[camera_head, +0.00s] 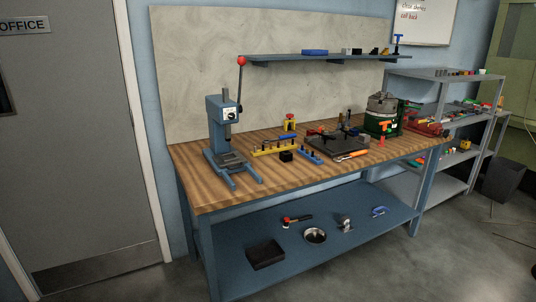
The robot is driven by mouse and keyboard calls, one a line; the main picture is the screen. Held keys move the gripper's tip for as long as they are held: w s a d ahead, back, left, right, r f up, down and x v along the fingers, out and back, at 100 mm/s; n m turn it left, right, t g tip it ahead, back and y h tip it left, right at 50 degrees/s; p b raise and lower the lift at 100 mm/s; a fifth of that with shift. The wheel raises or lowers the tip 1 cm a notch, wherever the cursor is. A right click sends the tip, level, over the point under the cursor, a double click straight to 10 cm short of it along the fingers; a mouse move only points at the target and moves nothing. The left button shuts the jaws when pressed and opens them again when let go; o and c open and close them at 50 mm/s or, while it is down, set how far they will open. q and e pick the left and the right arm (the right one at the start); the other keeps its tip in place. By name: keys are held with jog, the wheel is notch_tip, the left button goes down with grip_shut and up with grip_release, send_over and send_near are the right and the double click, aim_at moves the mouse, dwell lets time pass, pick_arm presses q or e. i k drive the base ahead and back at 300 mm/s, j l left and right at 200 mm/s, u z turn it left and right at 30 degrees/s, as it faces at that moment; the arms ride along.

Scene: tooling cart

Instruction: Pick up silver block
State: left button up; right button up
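I cannot pick out a silver block for certain at this size. A small silver-grey object (345,224) sits on the lower blue shelf of the workbench, and its exact shape is too small to tell. A small whitish or grey block-like item (347,52) lies on the wall shelf, beside a dark one. Neither of my grippers is in view.
The wooden bench top (205,195) carries a blue arbor press (222,125), a dark plate (335,146) and a green machine (383,115). The lower shelf (240,227) holds a dark box (265,254) and a round bowl (315,236). Open floor lies in front.

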aim_at(365, 138)
jog(key=i+l+z, duration=0.1)
jog(key=i+z, duration=0.25)
jog(key=i, duration=0.3)
jog(key=i+j+z, duration=0.1)
jog(key=i+z, duration=0.25)
jog(key=i, duration=0.3)
